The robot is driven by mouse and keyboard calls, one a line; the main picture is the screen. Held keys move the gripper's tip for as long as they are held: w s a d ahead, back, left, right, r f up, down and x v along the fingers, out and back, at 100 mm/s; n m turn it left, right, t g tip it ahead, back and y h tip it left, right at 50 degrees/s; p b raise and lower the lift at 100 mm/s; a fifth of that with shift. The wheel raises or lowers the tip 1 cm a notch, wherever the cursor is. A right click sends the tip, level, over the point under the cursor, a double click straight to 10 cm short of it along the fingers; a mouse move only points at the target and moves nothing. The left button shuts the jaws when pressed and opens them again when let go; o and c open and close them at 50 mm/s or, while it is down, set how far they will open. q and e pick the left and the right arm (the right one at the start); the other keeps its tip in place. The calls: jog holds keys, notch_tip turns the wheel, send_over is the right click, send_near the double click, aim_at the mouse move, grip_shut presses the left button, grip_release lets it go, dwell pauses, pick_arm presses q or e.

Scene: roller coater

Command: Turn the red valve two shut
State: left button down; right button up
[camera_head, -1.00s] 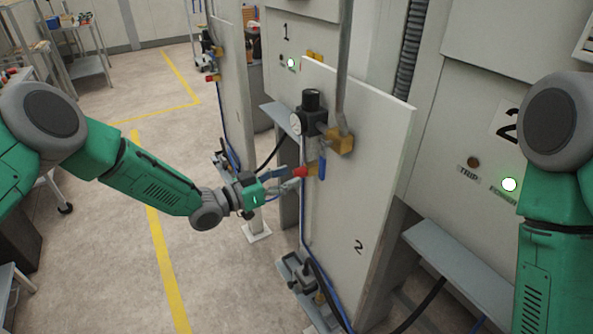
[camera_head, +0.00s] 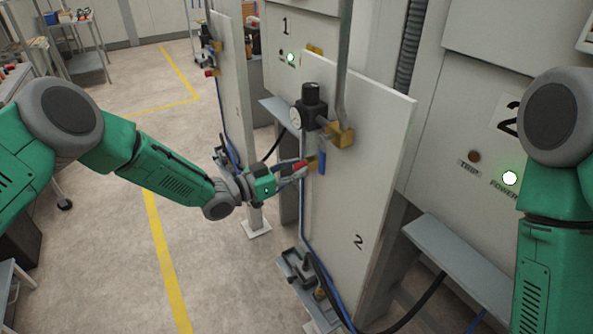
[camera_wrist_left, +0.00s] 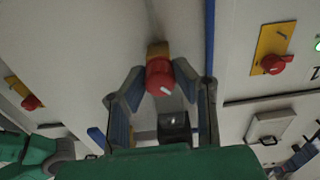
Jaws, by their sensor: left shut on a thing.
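The red valve (camera_head: 299,164) is a round red knob on a brass fitting at the left edge of the panel marked 2 (camera_head: 372,190). In the left wrist view the knob (camera_wrist_left: 159,78) faces me, with a white mark on its face. My left gripper (camera_head: 296,170) reaches it from the left, and its fingers partly hide it in the head view. In the wrist view its two fingers (camera_wrist_left: 160,84) close on either side of the knob, so it is shut on the red valve.
A blue hose and a pedal-like fixture (camera_head: 297,268) are below. Open floor (camera_head: 105,225) lies to the left.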

pick_arm(q)
jog(key=shift+f+m+b, duration=0.15)
jog(key=shift+m+b, duration=0.2)
jog(key=shift+m, duration=0.15)
jog(key=shift+r+m, duration=0.2)
jog(key=shift+m, duration=0.2)
jog(key=c, duration=1.3)
grip_release()
jog(key=v, duration=1.2)
jog(key=shift+w+a+f, duration=0.1)
